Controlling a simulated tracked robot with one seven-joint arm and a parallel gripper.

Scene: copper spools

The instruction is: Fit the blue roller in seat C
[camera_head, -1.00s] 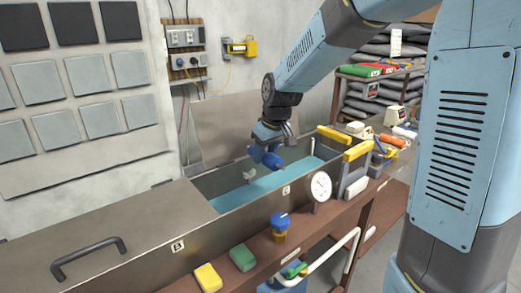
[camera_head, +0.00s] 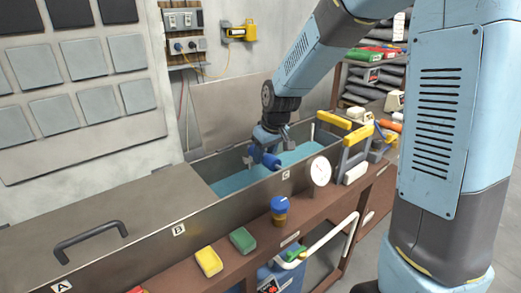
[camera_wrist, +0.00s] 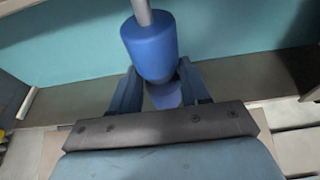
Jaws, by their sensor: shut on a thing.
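The blue roller (camera_head: 270,161) is held by my gripper (camera_head: 264,148) over the long grey trough, low at its opening near the plate marked C (camera_head: 286,174). In the wrist view the roller (camera_wrist: 150,48) has a grey shaft end (camera_wrist: 143,10) pointing away from me. My gripper (camera_wrist: 157,82) is shut on it, with a dark blue finger on each side of its near end. A small pale bracket (camera_head: 248,162) stands in the trough just left of the roller. Whether the roller touches it or any seat I cannot tell; the seat surfaces are hidden.
The trough's front wall (camera_head: 228,203) carries plates A (camera_head: 61,287) and B (camera_head: 178,230). A grey lid with a handle (camera_head: 90,237) covers the left part. A round dial (camera_head: 320,171), blue-topped cup (camera_head: 279,207), green block (camera_head: 242,240) and yellow block (camera_head: 208,261) line the front ledge.

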